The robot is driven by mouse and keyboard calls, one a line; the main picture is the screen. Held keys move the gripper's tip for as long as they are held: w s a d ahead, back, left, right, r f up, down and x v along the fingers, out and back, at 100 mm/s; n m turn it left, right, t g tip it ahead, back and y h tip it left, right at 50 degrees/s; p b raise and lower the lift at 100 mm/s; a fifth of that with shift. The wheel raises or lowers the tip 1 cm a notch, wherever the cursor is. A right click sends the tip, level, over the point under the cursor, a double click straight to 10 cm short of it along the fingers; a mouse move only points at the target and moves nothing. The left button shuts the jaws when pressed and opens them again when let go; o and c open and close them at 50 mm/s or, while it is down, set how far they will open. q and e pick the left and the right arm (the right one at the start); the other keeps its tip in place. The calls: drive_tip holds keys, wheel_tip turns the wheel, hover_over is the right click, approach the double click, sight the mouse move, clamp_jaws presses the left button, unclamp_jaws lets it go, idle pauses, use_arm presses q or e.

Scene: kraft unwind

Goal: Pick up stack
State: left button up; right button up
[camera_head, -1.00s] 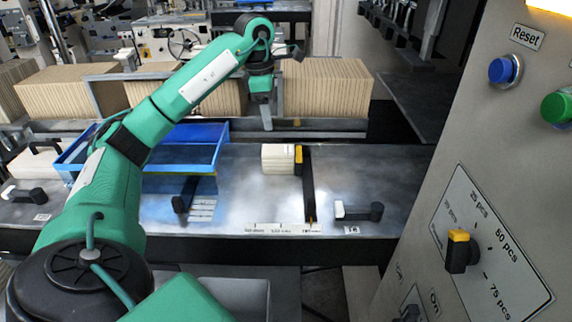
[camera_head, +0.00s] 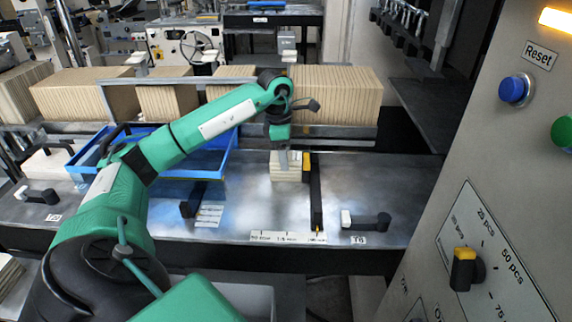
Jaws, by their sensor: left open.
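A small cream-coloured stack (camera_head: 286,175) stands on the metal table, against the left side of a black guide bar with a yellow top. My left gripper (camera_head: 283,168) points down at the stack, with its grey fingers in front of the upper part of it. The left gripper is open. Whether the fingers touch the stack is hard to tell. My right gripper is out of view.
A blue tray (camera_head: 222,165) lies left of the stack, partly behind my left arm. The black guide bar (camera_head: 316,195) stands close on the right. Rows of kraft-coloured stacks (camera_head: 335,95) line the back. A control panel (camera_head: 500,190) with buttons and a dial fills the right side.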

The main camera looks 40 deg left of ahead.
sight(294, 175)
use_arm(q)
drive_tip(key=f, duration=0.1)
drive_tip(key=f+p, duration=0.1)
drive_tip(key=f, duration=0.1)
drive_tip(key=shift+w+d+f, duration=0.15)
drive_tip(key=shift+w, duration=0.15)
drive_tip(key=shift+f, duration=0.4)
drive_tip(key=shift+f, duration=0.25)
drive_tip(key=c, duration=0.8)
drive_tip(key=shift+r, duration=0.1)
